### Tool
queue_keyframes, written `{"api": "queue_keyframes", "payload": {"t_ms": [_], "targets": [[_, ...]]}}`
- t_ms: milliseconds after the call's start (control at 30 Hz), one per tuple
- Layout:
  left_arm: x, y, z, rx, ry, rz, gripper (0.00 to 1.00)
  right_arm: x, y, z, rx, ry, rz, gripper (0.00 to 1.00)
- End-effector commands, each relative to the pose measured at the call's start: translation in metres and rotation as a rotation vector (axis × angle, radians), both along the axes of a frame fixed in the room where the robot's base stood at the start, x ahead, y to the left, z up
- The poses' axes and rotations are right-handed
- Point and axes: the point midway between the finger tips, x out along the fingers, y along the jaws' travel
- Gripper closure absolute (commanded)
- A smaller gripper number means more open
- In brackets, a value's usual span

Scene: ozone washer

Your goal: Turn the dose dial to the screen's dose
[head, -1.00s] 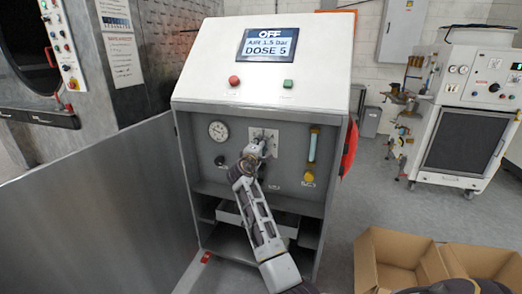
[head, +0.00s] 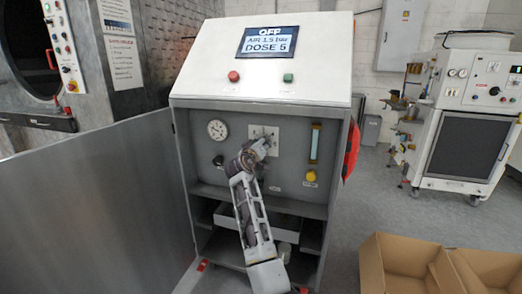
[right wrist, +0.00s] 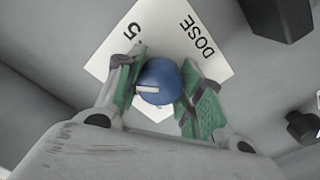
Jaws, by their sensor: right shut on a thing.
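The grey machine's screen (head: 268,41) reads OFF, AIR 1.5 bar and DOSE 5. The dose dial (right wrist: 160,80) is a round blue knob with a white pointer mark on its lower left in the right wrist view. It sits on a white plate (right wrist: 165,30) with the word DOSE and a 5; the rest of the scale is hidden. My right gripper (head: 258,147) is at this plate on the front panel. In the right wrist view its green-padded fingers (right wrist: 162,68) are shut on the dial from both sides. In the head view the gripper hides the dial.
A round gauge (head: 217,130) and a black knob (head: 218,160) are left of the plate. A glass tube (head: 315,143) and a yellow knob (head: 311,175) are right of it. Red (head: 234,76) and green (head: 288,77) buttons sit below the screen. Cardboard boxes (head: 455,270) stand at lower right.

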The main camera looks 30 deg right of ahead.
Motion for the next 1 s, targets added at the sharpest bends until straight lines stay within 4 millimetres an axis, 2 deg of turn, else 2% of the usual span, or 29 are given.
{"api": "queue_keyframes", "payload": {"t_ms": [100,400,1000], "targets": [[0.000,-0.002,-0.012,-0.009,-0.007,-0.005,0.38,0.000,0.000,-0.005,0.077,-0.083,-0.002,0.87],[0.003,-0.005,-0.027,-0.035,-0.026,-0.008,0.38,0.000,0.000,-0.005,0.257,-0.293,-0.003,0.87],[0.004,-0.007,-0.035,-0.048,-0.037,-0.012,0.38,0.000,0.000,-0.004,0.544,-0.627,-0.003,0.87]]}}
